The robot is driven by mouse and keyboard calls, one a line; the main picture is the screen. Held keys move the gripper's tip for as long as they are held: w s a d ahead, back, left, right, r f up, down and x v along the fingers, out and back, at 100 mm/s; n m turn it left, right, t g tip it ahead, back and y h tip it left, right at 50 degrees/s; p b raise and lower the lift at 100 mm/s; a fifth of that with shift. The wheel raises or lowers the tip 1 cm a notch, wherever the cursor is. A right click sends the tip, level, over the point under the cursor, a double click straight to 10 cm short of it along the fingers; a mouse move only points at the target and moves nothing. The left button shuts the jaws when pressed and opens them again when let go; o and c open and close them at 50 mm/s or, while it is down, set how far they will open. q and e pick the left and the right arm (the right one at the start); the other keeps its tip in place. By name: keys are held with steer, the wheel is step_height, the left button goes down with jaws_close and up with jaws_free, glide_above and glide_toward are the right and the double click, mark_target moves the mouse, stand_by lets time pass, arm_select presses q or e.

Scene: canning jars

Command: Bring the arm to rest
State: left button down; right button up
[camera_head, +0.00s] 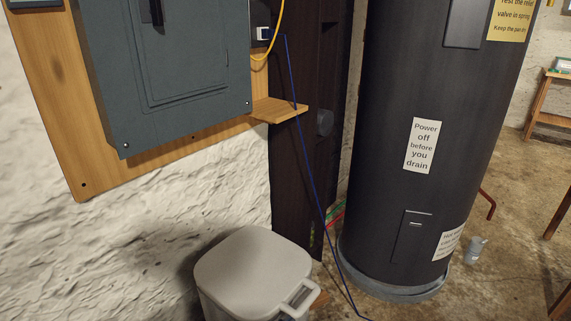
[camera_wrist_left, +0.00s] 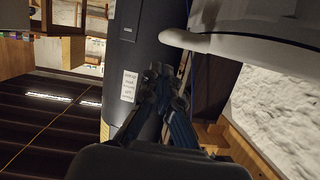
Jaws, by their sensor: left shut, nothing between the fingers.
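My left gripper (camera_wrist_left: 160,72) shows in the left wrist view. Its dark fingers are closed together with nothing between them. The fingertips appear in front of the dark water tank (camera_wrist_left: 145,40), and no touch is visible. The head view shows neither gripper and no arm. There the tank (camera_head: 420,90) stands upright at the right of centre, with a white "Power off before you drain" label (camera_head: 421,146). My right gripper is in neither view.
A grey electrical panel (camera_head: 180,60) hangs on a wooden board (camera_head: 50,100) at the left. A pale lidded bin (camera_head: 255,262) stands below it. A blue cord (camera_head: 305,145) runs down to the floor. A small grey cup-like object (camera_head: 476,250) stands right of the tank.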

arm_select(q)
steer(key=s+a+f+n+g+y, duration=0.3)
steer(key=s+a+f+g+y, duration=0.15)
steer(key=s+a, duration=0.65)
steer(key=s+a+f+n+g+y, duration=0.4)
steer(key=s+a, duration=0.5)
steer(key=s, duration=0.5)
steer(key=s+f+m+g+p, duration=0.1)
steer(key=s+f+g+p, duration=0.1)
steer(key=s+f+p, duration=0.6)
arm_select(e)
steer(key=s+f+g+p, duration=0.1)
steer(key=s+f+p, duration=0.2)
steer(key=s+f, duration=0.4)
arm_select(q)
steer(key=s+a+f+p, duration=0.1)
steer(key=s+f+p, duration=0.1)
steer(key=s+p, duration=0.2)
steer(key=s+a+f+p, duration=0.2)
steer(key=s+p, duration=0.2)
steer(key=s, duration=0.4)
steer(key=shift+f, duration=0.15)
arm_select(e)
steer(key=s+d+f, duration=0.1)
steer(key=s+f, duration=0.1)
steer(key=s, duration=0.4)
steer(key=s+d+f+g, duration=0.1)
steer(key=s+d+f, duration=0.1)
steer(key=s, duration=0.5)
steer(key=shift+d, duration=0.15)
